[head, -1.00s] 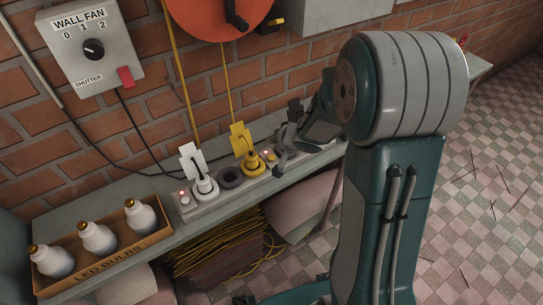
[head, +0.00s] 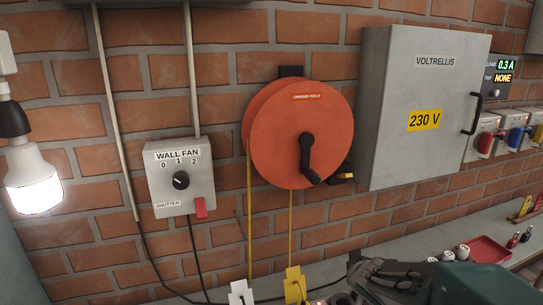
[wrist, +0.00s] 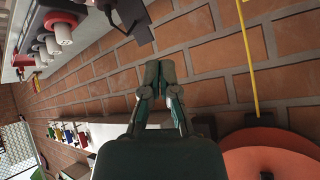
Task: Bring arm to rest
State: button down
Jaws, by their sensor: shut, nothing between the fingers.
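My gripper (head: 385,275) is at the bottom right of centre in the head view, low in front of the brick wall and over the bench. In the wrist view its two fingers (wrist: 163,75) are together with nothing between them. My green arm partly shows beside it at the bottom edge of the head view. The rest of the arm is out of the picture.
An orange cord reel (head: 298,135) with a crank hangs on the wall above my gripper. A grey Voltrellis cabinet (head: 415,110), a wall fan switch (head: 180,175) and a lit bulb (head: 33,180) are around it. A red tray (head: 488,250) lies on the bench at the right.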

jog(key=s+r+g+h, duration=0.1)
jog(key=s+r+h, duration=0.1)
jog(key=s+r, duration=0.65)
jog(key=s+a+n+g+y, duration=0.1)
jog(key=s+a+n, duration=0.1)
jog(key=s, duration=0.5)
jog(key=s+a+n+g+y, duration=0.1)
jog(key=s+a, duration=0.1)
jog(key=s, duration=0.6)
jog(key=shift+a+f+n+g+y, duration=0.15)
jog(key=shift+a+n+g+y, duration=0.1)
jog(key=shift+n+g+y, duration=0.15)
jog(key=shift+s, duration=0.1)
